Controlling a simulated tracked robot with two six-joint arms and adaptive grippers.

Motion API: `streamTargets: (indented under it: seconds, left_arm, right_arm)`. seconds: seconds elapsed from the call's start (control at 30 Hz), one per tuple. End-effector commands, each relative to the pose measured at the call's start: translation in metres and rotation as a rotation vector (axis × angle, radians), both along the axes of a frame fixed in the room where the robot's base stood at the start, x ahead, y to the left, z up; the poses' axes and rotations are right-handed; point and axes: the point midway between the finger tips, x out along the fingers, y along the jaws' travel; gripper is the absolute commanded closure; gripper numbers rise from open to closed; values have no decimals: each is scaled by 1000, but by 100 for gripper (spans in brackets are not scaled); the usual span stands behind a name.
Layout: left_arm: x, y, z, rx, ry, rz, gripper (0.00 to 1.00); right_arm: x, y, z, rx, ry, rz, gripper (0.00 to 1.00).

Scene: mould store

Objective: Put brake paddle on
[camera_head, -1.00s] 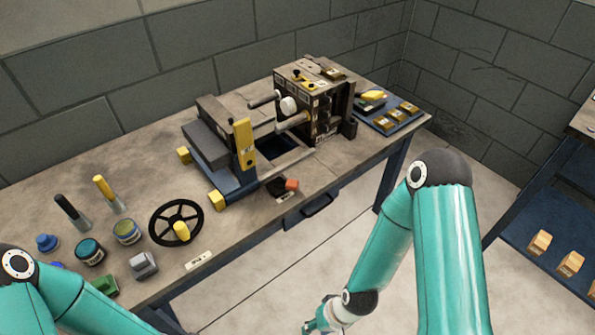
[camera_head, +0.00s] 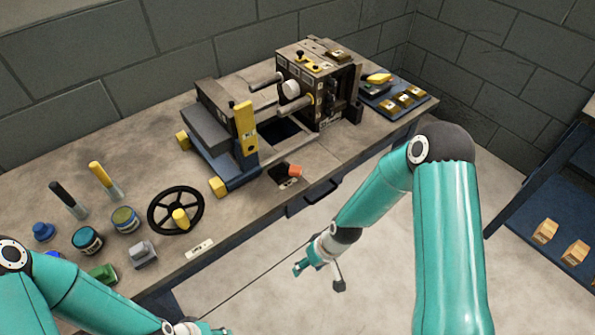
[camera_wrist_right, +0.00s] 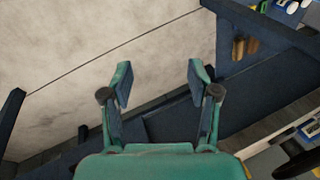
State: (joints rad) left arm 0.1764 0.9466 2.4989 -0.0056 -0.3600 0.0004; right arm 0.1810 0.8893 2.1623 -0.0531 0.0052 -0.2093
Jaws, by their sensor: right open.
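The machine (camera_head: 322,85) stands at the back of the workbench, with a yellow upright lever (camera_head: 245,128) on its front. A small black paddle with an orange end (camera_head: 294,170) lies at the bench's front edge, below the machine; I cannot tell for sure that it is the brake paddle. My right gripper (camera_head: 319,277) hangs in front of the bench over the floor, open and empty. In the right wrist view its two fingers (camera_wrist_right: 160,80) stand apart with nothing between them. My left gripper (camera_head: 205,329) only just shows at the bottom edge, mostly cut off.
A blue tray (camera_head: 395,100) with brass blocks sits at the right end. A black drawer handle (camera_head: 314,197) juts from the bench front. A blue rack (camera_head: 545,205) stands at right.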

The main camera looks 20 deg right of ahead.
Motion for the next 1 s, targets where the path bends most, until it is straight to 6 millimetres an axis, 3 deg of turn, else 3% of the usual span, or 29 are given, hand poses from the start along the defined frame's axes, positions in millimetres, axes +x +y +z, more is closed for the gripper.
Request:
streamTargets:
  seconds: [0.03,0.13,0.2,0.3,0.4,0.6,0.7,0.83,1.0]
  left_arm:
    - [0,0,-13,0,0,0,60]
    - [0,0,-26,0,0,0,60]
    - [0,0,-35,0,0,0,60]
    - [0,0,-45,0,0,0,60]
    - [0,0,-56,0,0,0,60]
    - [0,0,-70,0,0,0,60]
    - [0,0,-73,0,0,0,60]
    - [0,0,-75,0,0,0,60]
    - [0,0,-78,0,0,0,60]
  right_arm:
    - [38,-7,1,-9,-50,60,40]
    - [101,-24,25,-27,-122,207,40]
    - [139,-38,51,-42,-174,315,40]
    - [180,-57,96,-63,-237,457,40]
    - [207,-75,147,-84,-301,591,40]
    - [221,-103,235,-118,-392,804,40]
    - [219,-110,260,-126,-414,864,40]
    - [217,-113,270,-128,-425,898,40]
    - [220,-107,255,-127,-423,902,40]
